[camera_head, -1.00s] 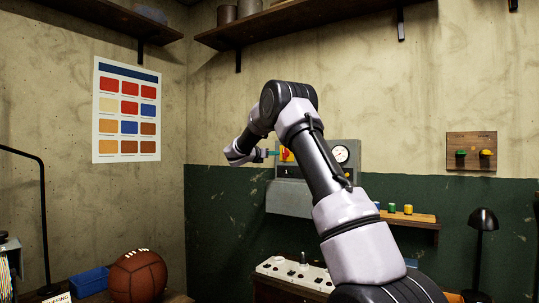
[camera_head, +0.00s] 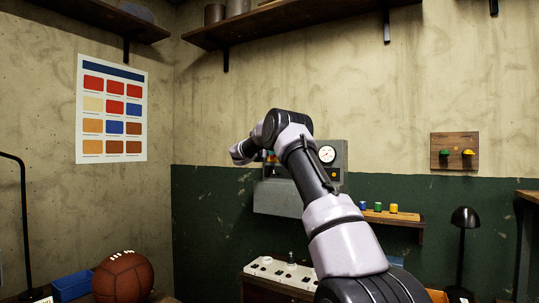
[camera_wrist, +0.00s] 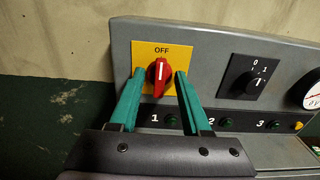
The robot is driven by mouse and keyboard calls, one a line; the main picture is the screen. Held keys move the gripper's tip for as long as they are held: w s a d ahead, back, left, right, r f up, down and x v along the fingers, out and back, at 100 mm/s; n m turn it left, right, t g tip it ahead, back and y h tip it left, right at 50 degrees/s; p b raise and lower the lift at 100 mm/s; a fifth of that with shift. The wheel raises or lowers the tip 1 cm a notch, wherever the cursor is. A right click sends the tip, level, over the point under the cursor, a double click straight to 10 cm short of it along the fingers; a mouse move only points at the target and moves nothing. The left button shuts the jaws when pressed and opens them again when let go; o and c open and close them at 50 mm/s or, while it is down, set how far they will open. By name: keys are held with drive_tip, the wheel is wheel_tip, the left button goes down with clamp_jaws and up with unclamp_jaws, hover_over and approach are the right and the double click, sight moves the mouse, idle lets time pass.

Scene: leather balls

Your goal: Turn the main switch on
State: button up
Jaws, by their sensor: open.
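The main switch is a red rotary knob (camera_wrist: 160,74) on a yellow plate (camera_wrist: 143,52) marked OFF, at the left of a grey control box. Its white mark points up toward OFF. In the wrist view my gripper (camera_wrist: 160,78) is open, with one teal finger on each side of the knob. Gaps show between fingers and knob, and I cannot tell how deep the fingertips reach. In the head view the grey control box (camera_head: 283,199) is on the wall, and my arm hides most of the switch and gripper.
Right of the switch are a black 0–1 selector (camera_wrist: 254,80) and a gauge (camera_wrist: 313,92). Numbered green lamps (camera_wrist: 214,121) sit below. A shelf with coloured pots (camera_head: 393,209), a black lamp (camera_head: 464,218) and a white switch panel (camera_head: 283,269) are nearby.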

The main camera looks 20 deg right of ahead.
drive_tip(key=shift+c, duration=0.3)
clamp_jaws()
drive_tip(key=shift+m, duration=0.3)
drive_tip(key=shift+s+d+f+m, duration=0.1)
drive_tip(key=shift+f+m, duration=0.05)
drive_tip(key=shift+m, duration=4.2)
drive_tip(key=shift+s+d+f+m, duration=0.1)
drive_tip(key=shift+f+m, duration=0.05)
drive_tip(key=shift+m, duration=4.2)
drive_tip(key=shift+a, duration=0.1)
